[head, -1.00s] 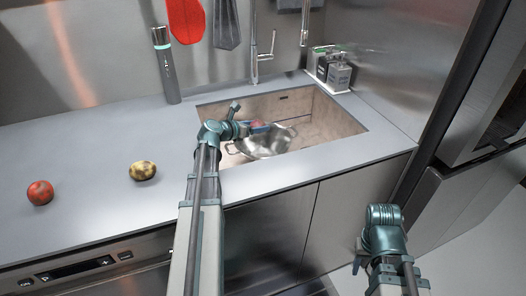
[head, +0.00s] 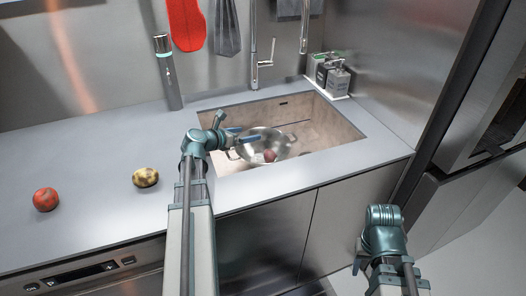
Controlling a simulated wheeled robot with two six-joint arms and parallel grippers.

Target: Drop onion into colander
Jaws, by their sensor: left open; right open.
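A metal colander (head: 281,145) with side handles sits in the sink basin. A small reddish round thing, which looks like the onion (head: 269,155), lies inside the colander near its front. My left gripper (head: 240,131) is open and empty, over the colander's left rim and apart from the onion. My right gripper (head: 359,263) is open and low in front of the cabinet doors, far from the colander; its fingers are mostly hidden by its own arm.
A red apple-like fruit (head: 46,199) and a speckled yellow-brown potato-like item (head: 145,177) lie on the left counter. A faucet (head: 259,65) rises behind the sink (head: 335,135). A caddy (head: 330,75) stands at the back right.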

